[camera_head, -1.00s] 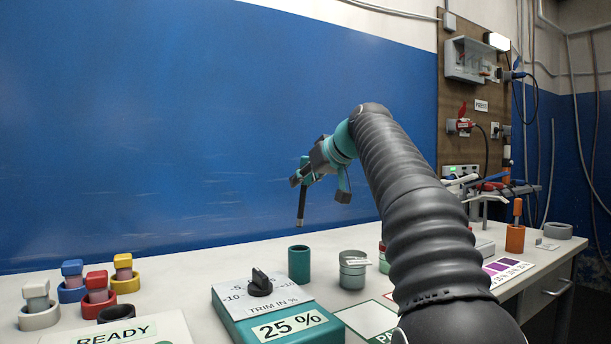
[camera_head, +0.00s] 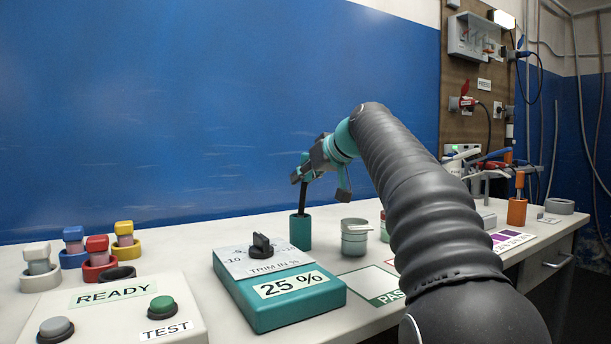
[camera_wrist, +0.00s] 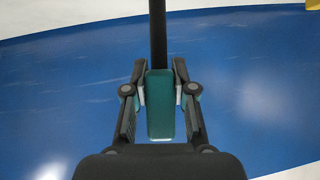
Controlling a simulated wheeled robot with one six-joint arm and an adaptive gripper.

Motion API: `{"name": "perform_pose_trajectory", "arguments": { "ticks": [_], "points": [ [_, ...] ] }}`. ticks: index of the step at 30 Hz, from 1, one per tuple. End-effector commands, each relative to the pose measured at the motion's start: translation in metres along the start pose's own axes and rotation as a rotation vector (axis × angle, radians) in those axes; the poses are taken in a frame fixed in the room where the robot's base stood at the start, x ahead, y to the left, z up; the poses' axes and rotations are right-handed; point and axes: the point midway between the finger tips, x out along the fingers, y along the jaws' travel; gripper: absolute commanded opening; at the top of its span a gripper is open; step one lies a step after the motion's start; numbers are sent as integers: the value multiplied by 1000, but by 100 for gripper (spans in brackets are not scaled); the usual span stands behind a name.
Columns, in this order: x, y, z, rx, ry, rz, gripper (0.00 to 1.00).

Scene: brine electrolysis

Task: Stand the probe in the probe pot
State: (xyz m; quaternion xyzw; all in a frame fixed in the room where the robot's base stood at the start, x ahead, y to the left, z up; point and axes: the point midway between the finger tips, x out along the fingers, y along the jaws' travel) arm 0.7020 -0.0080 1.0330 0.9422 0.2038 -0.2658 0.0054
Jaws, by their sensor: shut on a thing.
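The probe (camera_head: 303,198) is a thin dark rod, close to upright with a slight tilt. My gripper (camera_head: 305,172) is shut on its upper part, above the dark green probe pot (camera_head: 300,233) on the bench. The probe's lower end reaches the pot's mouth and is hidden there; how deep it sits I cannot tell. In the wrist view, my gripper (camera_wrist: 160,97) has its two fingers on either side of the probe's teal handle (camera_wrist: 160,115), with the black rod (camera_wrist: 158,35) running up out of the picture. The pot is not visible in the wrist view.
A teal trim box (camera_head: 290,305) stands in front of the pot. A grey-green jar (camera_head: 354,240) stands just right of it. Coloured plugs in rings, such as the red one (camera_head: 98,262), are at left, behind the READY/TEST panel (camera_head: 110,325). A blue wall (camera_head: 200,120) rises behind.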

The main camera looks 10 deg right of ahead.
Motion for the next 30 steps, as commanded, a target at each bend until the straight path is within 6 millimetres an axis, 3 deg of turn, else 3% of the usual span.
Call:
{"name": "perform_pose_trajectory", "arguments": {
  "ticks": [15, 30],
  "points": [
    [19, 2, 30, 0, 0, 0, 0],
    [22, 2, 35, 0, 1, 0, 0]
  ]
}}
